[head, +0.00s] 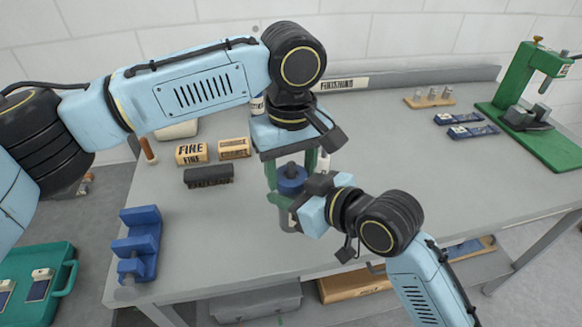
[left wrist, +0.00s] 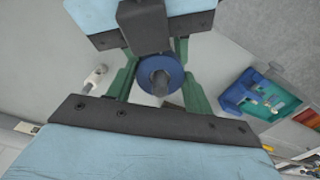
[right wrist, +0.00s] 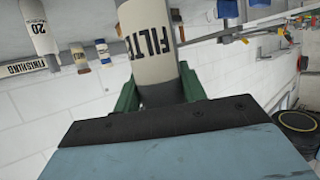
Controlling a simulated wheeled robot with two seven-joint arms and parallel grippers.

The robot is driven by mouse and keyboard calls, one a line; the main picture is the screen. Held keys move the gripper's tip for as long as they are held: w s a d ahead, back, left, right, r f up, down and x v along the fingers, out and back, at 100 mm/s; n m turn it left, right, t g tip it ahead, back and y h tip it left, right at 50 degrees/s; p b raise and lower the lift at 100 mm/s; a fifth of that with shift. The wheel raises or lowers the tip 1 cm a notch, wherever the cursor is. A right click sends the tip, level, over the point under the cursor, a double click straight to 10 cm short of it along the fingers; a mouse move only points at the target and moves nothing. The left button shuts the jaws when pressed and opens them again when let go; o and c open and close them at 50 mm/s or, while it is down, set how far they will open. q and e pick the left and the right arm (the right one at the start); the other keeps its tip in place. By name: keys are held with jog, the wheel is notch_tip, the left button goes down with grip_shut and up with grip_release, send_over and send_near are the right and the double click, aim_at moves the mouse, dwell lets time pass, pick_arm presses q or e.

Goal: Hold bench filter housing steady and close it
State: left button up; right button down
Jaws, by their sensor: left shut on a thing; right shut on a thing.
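The filter housing is a pale cylinder with dark lettering starting "FILT", seen upside down in the right wrist view (right wrist: 148,42). In the head view it is mostly hidden behind my grippers. Its round blue cap (head: 291,181) is at the top; the left wrist view shows the cap (left wrist: 160,72) end-on, with a grey centre. My left gripper (head: 291,174) points down from above, its green fingers shut on either side of the cap. My right gripper (head: 293,209) comes from the right, its fingers (right wrist: 158,95) shut around the housing body. I cannot tell whether the cap is fully seated.
A green press (head: 528,95) stands at the far right. The bench's right middle is clear.

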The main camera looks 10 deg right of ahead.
pick_arm(q)
jog(key=o, duration=1.1)
jog(key=shift+r, duration=2.25)
jog(key=shift+c, duration=0.4)
notch_tip(320, 180, up, 4)
jog(key=shift+f+n, duration=0.2)
jog(key=shift+n, duration=0.8)
jog(key=shift+f, duration=4.1)
